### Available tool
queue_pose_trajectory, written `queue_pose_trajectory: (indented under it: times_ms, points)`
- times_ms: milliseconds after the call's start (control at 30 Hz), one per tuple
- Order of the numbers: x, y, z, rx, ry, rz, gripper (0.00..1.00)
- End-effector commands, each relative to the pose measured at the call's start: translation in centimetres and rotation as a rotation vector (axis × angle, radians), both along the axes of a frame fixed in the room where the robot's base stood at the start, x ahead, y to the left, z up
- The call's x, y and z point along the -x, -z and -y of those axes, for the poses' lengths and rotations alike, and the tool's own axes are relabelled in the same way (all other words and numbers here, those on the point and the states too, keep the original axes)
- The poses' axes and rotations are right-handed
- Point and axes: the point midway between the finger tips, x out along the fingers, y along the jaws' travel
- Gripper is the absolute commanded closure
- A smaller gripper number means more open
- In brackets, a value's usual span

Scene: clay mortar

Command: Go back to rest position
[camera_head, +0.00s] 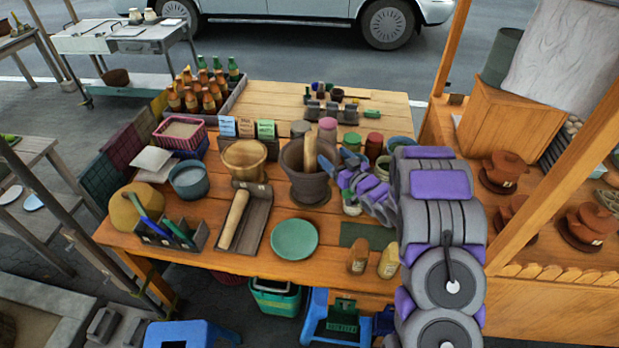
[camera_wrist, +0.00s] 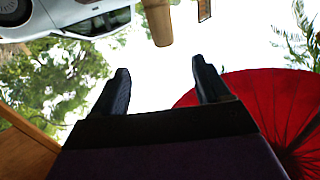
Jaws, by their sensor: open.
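The dark clay mortar (camera_head: 308,187) stands upright on the wooden table, with a tan pestle (camera_head: 309,152) leaning upright in it. My gripper (camera_head: 330,168) is just right of the mortar, above the table, at the end of my grey and purple arm. In the wrist view my gripper (camera_wrist: 162,75) has its two dark fingers spread with nothing between them. A tan rod end, which looks like the pestle (camera_wrist: 158,22), shows beyond the fingers at the top. Whether the gripper touches the mortar rim cannot be told.
A wooden bowl (camera_head: 244,161), a green plate (camera_head: 294,239) and a tray with a rolling pin (camera_head: 235,219) lie left of and before the mortar. Jars (camera_head: 373,147) stand close behind the arm. Two small bottles (camera_head: 388,262) stand near the front edge. A wooden post (camera_head: 560,190) rises at right.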

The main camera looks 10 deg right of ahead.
Motion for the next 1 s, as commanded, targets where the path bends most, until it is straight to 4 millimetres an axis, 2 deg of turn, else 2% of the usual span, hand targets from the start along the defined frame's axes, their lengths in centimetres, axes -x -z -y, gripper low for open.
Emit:
queue_pose_trajectory:
  times_ms: [100,300,633,833,1000]
  points:
    - [1.8,-0.1,1.0,0.001,0.002,0.001,0.24]
    - [3.6,0.0,1.6,0.000,0.000,0.001,0.24]
    - [3.5,-0.5,2.1,0.048,0.025,-0.029,0.24]
    - [3.4,-2.0,4.1,0.215,0.143,-0.185,0.24]
    - [5.4,-3.6,6.2,0.337,0.274,-0.363,0.24]
